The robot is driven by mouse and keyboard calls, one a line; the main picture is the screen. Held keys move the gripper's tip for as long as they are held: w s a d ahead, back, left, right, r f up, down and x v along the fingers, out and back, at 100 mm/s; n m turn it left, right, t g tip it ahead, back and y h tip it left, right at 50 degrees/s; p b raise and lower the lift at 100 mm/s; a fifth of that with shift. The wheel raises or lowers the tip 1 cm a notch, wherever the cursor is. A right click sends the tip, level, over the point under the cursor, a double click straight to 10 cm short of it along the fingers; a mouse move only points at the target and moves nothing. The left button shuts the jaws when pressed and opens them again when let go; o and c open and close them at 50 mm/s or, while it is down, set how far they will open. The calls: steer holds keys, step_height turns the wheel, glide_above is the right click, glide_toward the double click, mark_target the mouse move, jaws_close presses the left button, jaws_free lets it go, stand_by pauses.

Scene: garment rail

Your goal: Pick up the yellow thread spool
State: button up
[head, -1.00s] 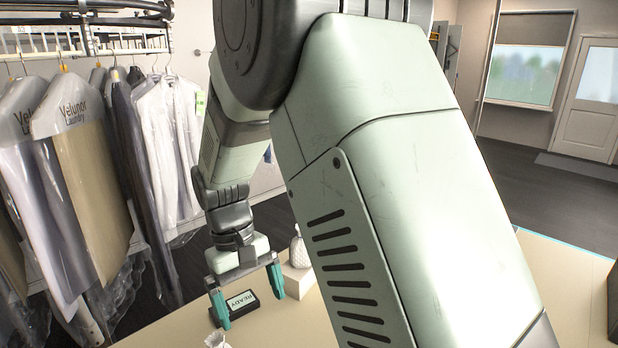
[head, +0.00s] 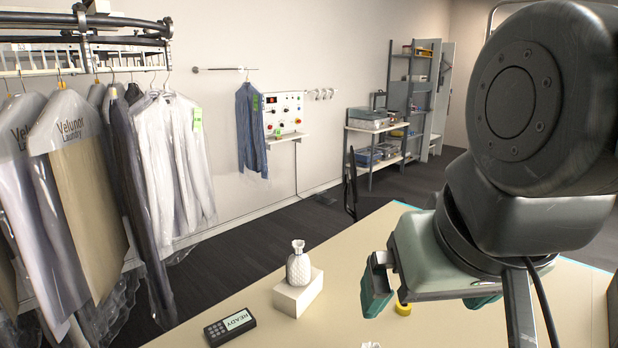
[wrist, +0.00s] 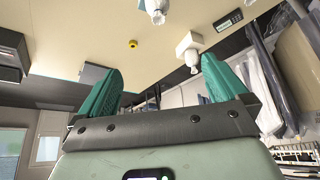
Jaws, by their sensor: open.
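The yellow thread spool (head: 403,308) sits on the beige table, partly hidden behind my gripper in the head view. In the wrist view the spool (wrist: 133,43) is a small yellow ring shape on the table, beyond the fingertips and roughly between them. My gripper (head: 425,296) has teal fingers, spread apart and empty, and is above the table at the right of the head view. Its fingers also show in the wrist view (wrist: 155,80). The gripper is apart from the spool.
A white patterned bottle (head: 298,264) stands on a white block (head: 298,292) on the table (head: 345,262). A dark device reading READY (head: 230,327) lies to its left. Part of a white object (head: 371,345) shows at the bottom edge. Bagged garments (head: 80,190) hang at the left.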

steer(key=shift+s, duration=0.1)
steer(key=c, duration=0.7)
steer(key=w+a+f+m+g+y, duration=0.15)
steer(key=a+f+m+y, duration=0.4)
steer(key=f, duration=0.55)
steer(key=w+a+f+m+g+y, duration=0.1)
steer(key=w+a+f+m+y, duration=0.2)
steer(key=a+f+m+y, duration=0.5)
steer(key=w+a+f+m+g+y, duration=0.1)
steer(key=w+a+f+m+y, duration=0.25)
steer(key=f, duration=0.95)
steer(key=f+m+t, duration=0.2)
steer(key=f, duration=0.1)
steer(key=s+d+f+m+t+h, duration=0.1)
steer(key=f+m+t, duration=0.2)
steer(key=s+f+m+t+h, duration=0.1)
steer(key=f+m+t, duration=0.1)
steer(key=f+m, duration=0.1)
steer(key=shift+d+f+t, duration=0.2)
steer(key=shift+f+t, duration=0.15)
steer(key=shift+f, duration=0.05)
steer(key=shift+x, duration=2.5)
